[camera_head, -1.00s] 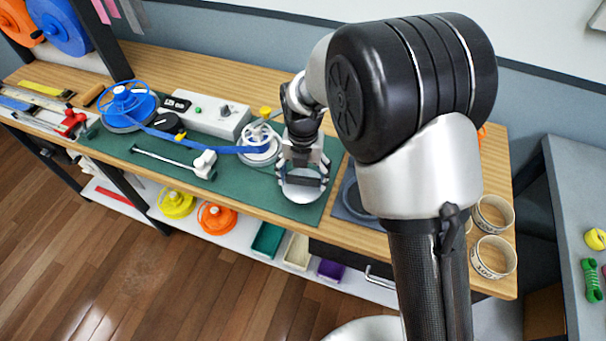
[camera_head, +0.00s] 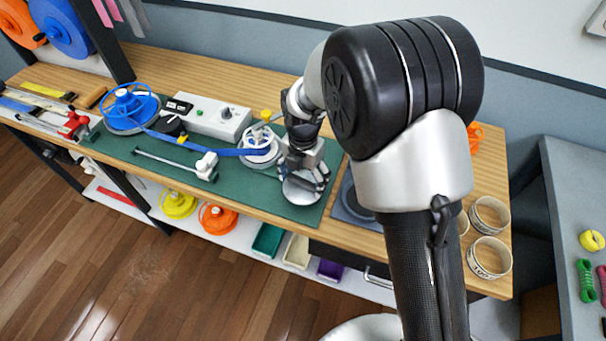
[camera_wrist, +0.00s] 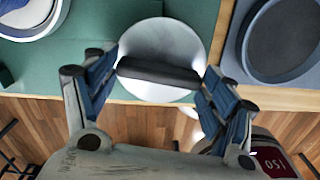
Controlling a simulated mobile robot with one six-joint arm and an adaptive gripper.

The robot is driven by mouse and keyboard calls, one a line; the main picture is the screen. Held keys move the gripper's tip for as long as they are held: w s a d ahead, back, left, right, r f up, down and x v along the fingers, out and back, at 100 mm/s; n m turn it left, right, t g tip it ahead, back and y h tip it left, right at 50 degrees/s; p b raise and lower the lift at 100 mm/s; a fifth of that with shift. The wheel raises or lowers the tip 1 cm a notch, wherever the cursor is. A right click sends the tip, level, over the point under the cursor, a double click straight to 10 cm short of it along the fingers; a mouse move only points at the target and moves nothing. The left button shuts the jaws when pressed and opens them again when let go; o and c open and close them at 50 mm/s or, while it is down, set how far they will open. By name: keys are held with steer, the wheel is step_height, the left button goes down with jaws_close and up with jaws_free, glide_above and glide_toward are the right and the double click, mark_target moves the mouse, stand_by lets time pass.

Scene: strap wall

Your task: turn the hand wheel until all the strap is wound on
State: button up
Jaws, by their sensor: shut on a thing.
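The hand wheel (camera_head: 300,192) is a pale silver disc on the green mat, with a dark grip bar (camera_wrist: 158,73) across it in the wrist view. My gripper (camera_head: 305,179) is over the wheel, its two fingers shut on the ends of the bar. The wheel also shows in the wrist view (camera_wrist: 160,38). The blue strap (camera_head: 205,150) runs from the blue reel (camera_head: 131,107) on the left to the white spool (camera_head: 261,149) beside my gripper. Blue strap shows on the white spool; how much is wound there I cannot tell.
A grey control box (camera_head: 215,118) stands behind the strap. A white-ended rod (camera_head: 175,162) lies in front of it. A grey round tray (camera_head: 350,203) is right of the wheel. Cream rings (camera_head: 490,257) stand at the bench's right end. My arm hides part of the bench.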

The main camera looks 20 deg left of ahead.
steer(key=m+p, duration=0.1)
steer(key=m, duration=0.4)
steer(key=shift+m+p, duration=0.3)
steer(key=shift+p, duration=0.05)
steer(key=m+p, duration=0.1)
steer(key=m, duration=0.5)
steer(key=m+p, duration=0.1)
steer(key=m, duration=0.4)
steer(key=shift+m, duration=0.4)
steer(key=m+p, duration=0.1)
steer(key=m, duration=1)
steer(key=shift+m, duration=0.4)
steer(key=m, duration=0.6)
steer(key=shift+p, duration=0.3)
steer(key=m, duration=0.6)
steer(key=shift+m, duration=0.3)
steer(key=m, duration=0.5)
steer(key=shift+m, duration=0.4)
